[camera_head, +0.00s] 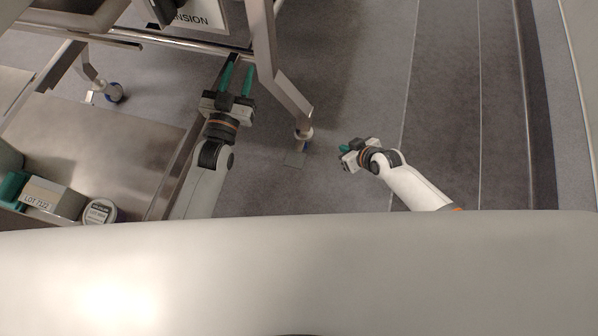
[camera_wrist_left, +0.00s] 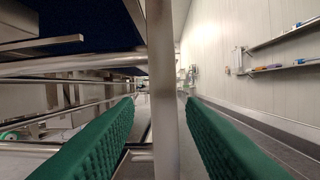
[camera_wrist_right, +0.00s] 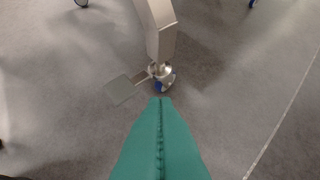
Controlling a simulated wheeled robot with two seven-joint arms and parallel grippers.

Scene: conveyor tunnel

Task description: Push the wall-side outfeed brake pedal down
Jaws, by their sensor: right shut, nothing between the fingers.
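The wall-side brake pedal (camera_head: 295,158) is a small flat grey plate at the caster (camera_head: 303,135) under the conveyor's right leg. In the right wrist view the pedal (camera_wrist_right: 123,89) sticks out left of the caster (camera_wrist_right: 163,75); whether it is raised or down is unclear. My right gripper (camera_head: 346,149) is shut and empty, to the right of the caster. Its green fingers (camera_wrist_right: 160,108) are pressed together, pointing towards the caster, apart from the pedal in the picture. My left gripper (camera_head: 238,72) is open beside the conveyor frame, its fingers (camera_wrist_left: 160,107) on either side of a metal post in the picture.
The metal conveyor leg (camera_head: 286,92) stands between my grippers. Another caster (camera_head: 113,92) is at left. A metal tray (camera_head: 85,140) and a box marked LOT (camera_head: 50,200) are at lower left. The floor (camera_head: 350,90) right of the leg is clear.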

